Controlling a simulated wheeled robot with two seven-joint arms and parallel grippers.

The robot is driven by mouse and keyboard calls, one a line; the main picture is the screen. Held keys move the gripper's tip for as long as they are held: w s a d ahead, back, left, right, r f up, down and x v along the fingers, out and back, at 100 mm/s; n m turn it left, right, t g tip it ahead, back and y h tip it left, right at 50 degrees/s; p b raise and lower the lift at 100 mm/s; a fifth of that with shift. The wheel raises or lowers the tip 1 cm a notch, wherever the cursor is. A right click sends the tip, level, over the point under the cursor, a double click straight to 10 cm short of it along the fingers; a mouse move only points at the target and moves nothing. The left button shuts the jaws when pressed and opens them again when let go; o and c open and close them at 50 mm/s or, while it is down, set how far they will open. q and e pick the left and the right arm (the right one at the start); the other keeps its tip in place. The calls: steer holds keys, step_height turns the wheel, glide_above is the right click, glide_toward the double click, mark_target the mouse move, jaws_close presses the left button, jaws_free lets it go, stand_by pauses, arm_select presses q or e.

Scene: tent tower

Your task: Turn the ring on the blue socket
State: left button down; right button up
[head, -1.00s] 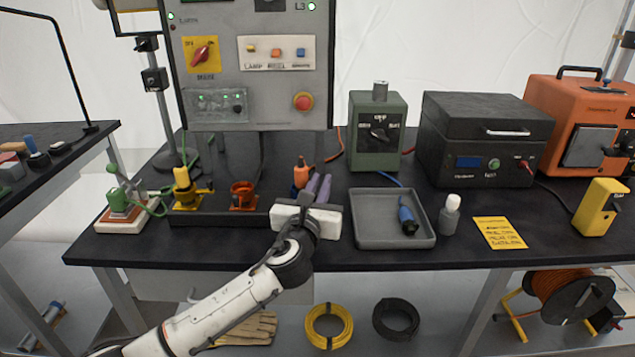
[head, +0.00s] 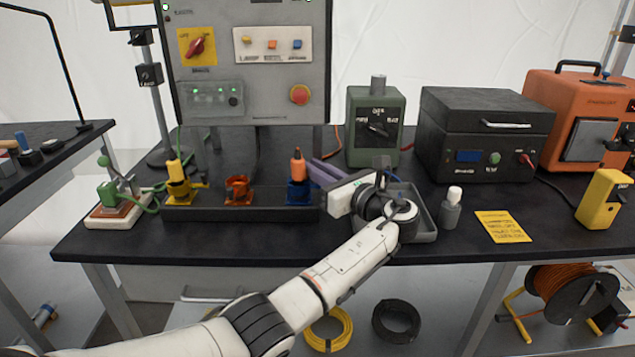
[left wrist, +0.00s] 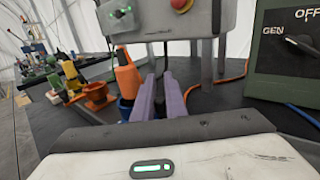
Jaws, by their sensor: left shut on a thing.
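The blue socket (head: 298,191) stands at the right end of the dark socket rail, with an orange plug (head: 298,165) upright in it. In the left wrist view the blue socket (left wrist: 125,108) and orange plug (left wrist: 128,75) show just left of my fingers. My left gripper (head: 316,168) reaches in from the right, its purple fingers close together beside the socket. It is shut on the ring of the blue socket, at its right side; the contact itself is mostly hidden. The fingers also show in the left wrist view (left wrist: 160,92). My right gripper is out of view.
An orange socket (head: 238,190) and a yellow socket with a yellow plug (head: 175,170) share the rail (head: 215,212). A grey tray (head: 428,228) is partly behind my wrist.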

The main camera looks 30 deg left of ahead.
arm_select(q)
steer(key=shift+w+a+f+n+g+y+b, duration=0.1)
steer(key=shift+a+n+g+y+b, duration=0.2)
steer(key=shift+n+g+b, duration=0.6)
steer(key=shift+g+b, duration=0.3)
steer(key=shift+b, duration=0.1)
steer(key=c, duration=2.1)
jaws_free()
steer(key=shift+a, duration=0.1)
steer(key=shift+d, duration=0.4)
steer(key=v, duration=0.9)
steer(key=shift+d, duration=0.25)
